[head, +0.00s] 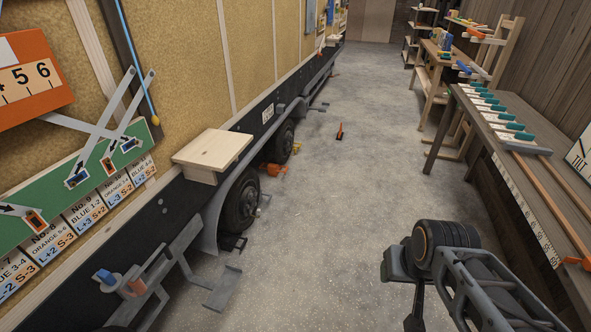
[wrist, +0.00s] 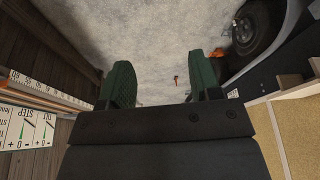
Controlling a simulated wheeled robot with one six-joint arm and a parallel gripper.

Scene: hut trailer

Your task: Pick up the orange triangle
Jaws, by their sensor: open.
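A small orange piece (head: 339,131), which looks like the orange triangle, stands on the open floor in the middle distance. It is too small to make out its exact shape. In the wrist view a small orange piece (wrist: 177,80) shows on the floor between the fingers, closer to the right one; it seems to be the same thing. My gripper (wrist: 160,78) is open and empty, with its two dark green fingers wide apart, well away from that piece. In the head view my arm is at the lower right, and the fingers cannot be made out.
The trailer with its wheel (head: 241,200) and a projecting wooden shelf (head: 212,150) lines the left. Another orange object (head: 275,169) lies by the wheels. A long workbench (head: 520,140) lines the right. The concrete aisle (head: 330,210) between them is mostly clear.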

